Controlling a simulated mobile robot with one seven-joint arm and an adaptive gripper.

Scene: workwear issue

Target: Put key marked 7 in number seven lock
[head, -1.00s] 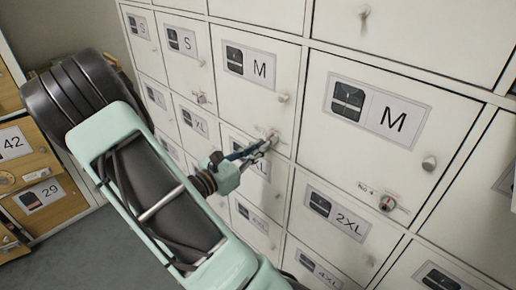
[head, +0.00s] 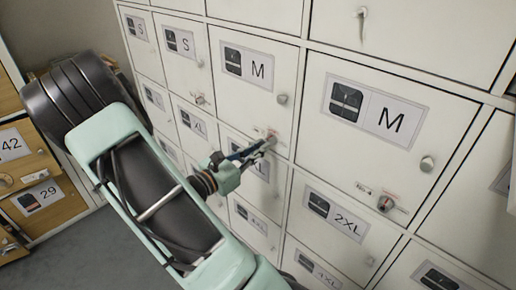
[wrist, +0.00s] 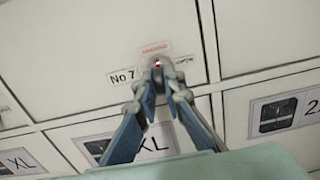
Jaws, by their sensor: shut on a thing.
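The number seven lock (wrist: 157,64) is a small round lock with a red spot, on a white locker door beside a "No 7" label (wrist: 122,78). My gripper (wrist: 163,82) is right in front of it in the wrist view, its blue-grey fingers converging just below the lock. It is shut on the key, which is mostly hidden between the fingertips; its mark cannot be read. In the head view my gripper (head: 262,148) reaches the same door from the lower left. How far the key sits in the lock cannot be seen.
White locker doors with size labels, such as an M door (head: 362,112) and a 2XL door (head: 335,217), fill the wall. Another lock (head: 385,204) sits on the M door at right. Wooden numbered lockers (head: 38,196) stand at left. Grey floor is open at lower left.

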